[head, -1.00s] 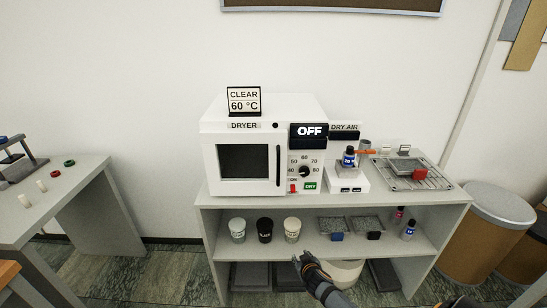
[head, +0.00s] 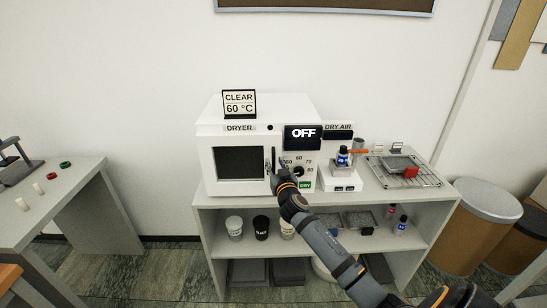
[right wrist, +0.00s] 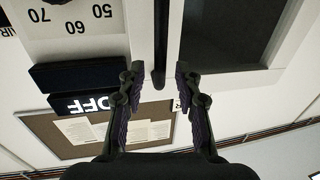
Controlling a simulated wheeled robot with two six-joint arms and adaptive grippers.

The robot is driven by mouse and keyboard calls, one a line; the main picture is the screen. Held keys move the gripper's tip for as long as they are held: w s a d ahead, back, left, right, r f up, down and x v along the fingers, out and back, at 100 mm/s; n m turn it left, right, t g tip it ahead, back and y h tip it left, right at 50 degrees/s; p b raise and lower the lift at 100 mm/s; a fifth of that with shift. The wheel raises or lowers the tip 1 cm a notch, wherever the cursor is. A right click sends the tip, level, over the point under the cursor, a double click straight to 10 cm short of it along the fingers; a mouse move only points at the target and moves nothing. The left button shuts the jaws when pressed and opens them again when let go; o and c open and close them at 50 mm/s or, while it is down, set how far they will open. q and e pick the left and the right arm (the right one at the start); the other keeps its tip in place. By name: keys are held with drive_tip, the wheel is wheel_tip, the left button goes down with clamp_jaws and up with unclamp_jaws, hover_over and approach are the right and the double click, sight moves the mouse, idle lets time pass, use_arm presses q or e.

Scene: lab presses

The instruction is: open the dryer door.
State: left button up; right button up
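The white dryer (head: 225,195) stands on the shelf unit, its door with a dark window (head: 240,162) shut. The black vertical handle (head: 274,154) is at the door's right edge. My right gripper (head: 275,167) is at the handle, partly covering its lower part and the control panel. In the right wrist view, which is upside down, the handle (right wrist: 162,45) runs between the two open fingers (right wrist: 158,75), with a gap on both sides. My left gripper is not in view.
Cups (head: 234,227) stand on the lower shelf. Space before the door's left part is clear.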

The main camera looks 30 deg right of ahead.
drive_tip(key=shift+x, duration=1.5)
clamp_jaws()
drive_tip(key=shift+f, duration=0.1)
